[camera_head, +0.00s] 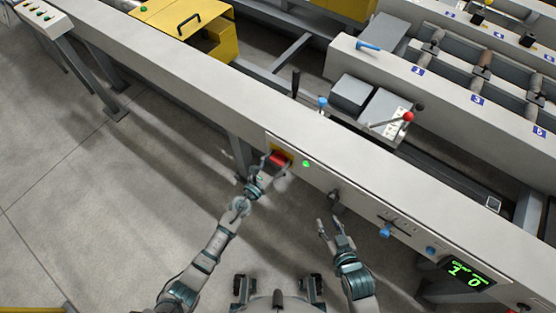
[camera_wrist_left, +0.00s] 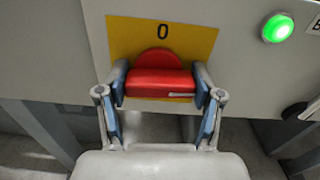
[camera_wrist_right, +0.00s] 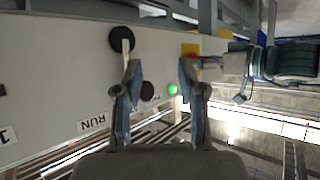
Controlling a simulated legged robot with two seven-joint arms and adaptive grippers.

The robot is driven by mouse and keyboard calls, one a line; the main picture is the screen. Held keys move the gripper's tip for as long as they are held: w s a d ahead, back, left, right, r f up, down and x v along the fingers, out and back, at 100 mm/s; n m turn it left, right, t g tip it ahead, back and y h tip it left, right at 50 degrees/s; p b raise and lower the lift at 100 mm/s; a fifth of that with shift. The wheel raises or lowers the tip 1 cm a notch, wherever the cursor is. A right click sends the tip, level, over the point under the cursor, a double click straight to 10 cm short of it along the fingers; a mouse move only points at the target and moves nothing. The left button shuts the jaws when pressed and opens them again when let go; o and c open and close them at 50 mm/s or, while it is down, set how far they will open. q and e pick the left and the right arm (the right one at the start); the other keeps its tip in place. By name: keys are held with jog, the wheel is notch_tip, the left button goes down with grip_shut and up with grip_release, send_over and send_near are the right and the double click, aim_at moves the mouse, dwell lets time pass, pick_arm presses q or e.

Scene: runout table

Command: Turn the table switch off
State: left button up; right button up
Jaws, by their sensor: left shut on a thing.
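The table switch is a red rotary handle (camera_head: 280,159) on a yellow plate (camera_wrist_left: 208,45) marked 0, on the front face of the long grey table. In the left wrist view the red handle (camera_wrist_left: 160,82) lies level across the plate, with a white mark at its right end. My left gripper (camera_head: 270,168) is shut on the handle, with one finger at each end. A green lamp (camera_head: 306,163) beside the plate is lit; it also shows in the left wrist view (camera_wrist_left: 278,28). My right gripper (camera_head: 332,222) is open and empty, in front of the table.
A RUN label (camera_wrist_right: 93,124) shows in the right wrist view. A yellow box (camera_head: 190,28) stands behind the table.

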pick_arm(q)
jog(key=shift+r+n, duration=0.1)
jog(key=shift+n, duration=0.6)
jog(key=n+p, duration=0.1)
jog(key=n, duration=0.2)
jog(key=shift+w+a+n, duration=0.1)
jog(key=shift+n, duration=0.2)
jog(key=n+p, duration=0.1)
jog(key=n, duration=0.2)
jog(key=shift+a+n, duration=0.1)
jog(key=shift+n, duration=0.2)
jog(key=n+p, duration=0.2)
jog(key=n, duration=0.4)
jog(key=shift+w+a+n, duration=0.1)
jog(key=shift+n, duration=0.3)
jog(key=shift+a+f+n, duration=0.1)
jog(key=shift+f+n, duration=0.1)
jog(key=shift+n, duration=0.8)
pick_arm(e)
jog(key=s+d+f+g+h, duration=0.1)
jog(key=s+d+f+g, duration=0.1)
jog(key=s+g, duration=0.2)
jog(key=s+d+f+g+h, duration=0.1)
jog(key=s+d+f+g, duration=0.2)
jog(key=s, duration=0.7)
jog(key=shift+s+d+g+h, duration=0.15)
jog(key=shift+s+g+h, duration=0.2)
jog(key=shift+g, duration=0.75)
